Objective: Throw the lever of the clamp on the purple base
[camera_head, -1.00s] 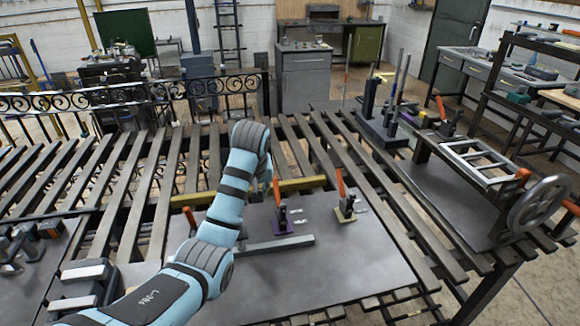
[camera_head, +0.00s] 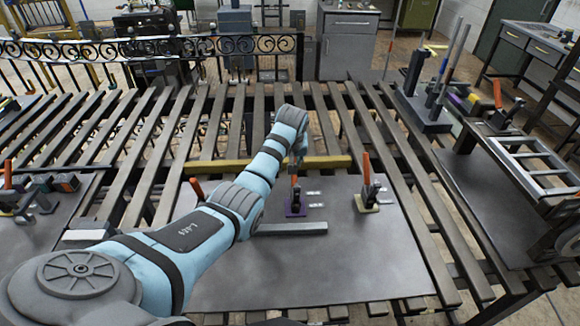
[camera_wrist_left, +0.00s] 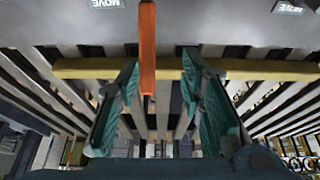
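The clamp on the purple base (camera_head: 296,209) stands on a grey metal plate (camera_head: 340,268). Its orange lever stands upright, partly hidden by my left gripper (camera_head: 297,160) in the head view. In the left wrist view the orange lever (camera_wrist_left: 147,48) hangs down from the top edge, between the two teal fingers of my left gripper (camera_wrist_left: 160,68). The fingers are spread, and the lever appears closer to the left-hand finger; contact cannot be told. A similar clamp on a cream base (camera_head: 366,203) stands to the right, lever upright. My right gripper is out of view.
A grey bar (camera_head: 290,229) lies in front of the purple base. A yellow beam (camera_head: 320,162) runs behind the clamps. Another orange lever (camera_head: 197,189) shows behind my left arm. A frame with rails (camera_head: 535,160) stands at the right. The plate's right front is clear.

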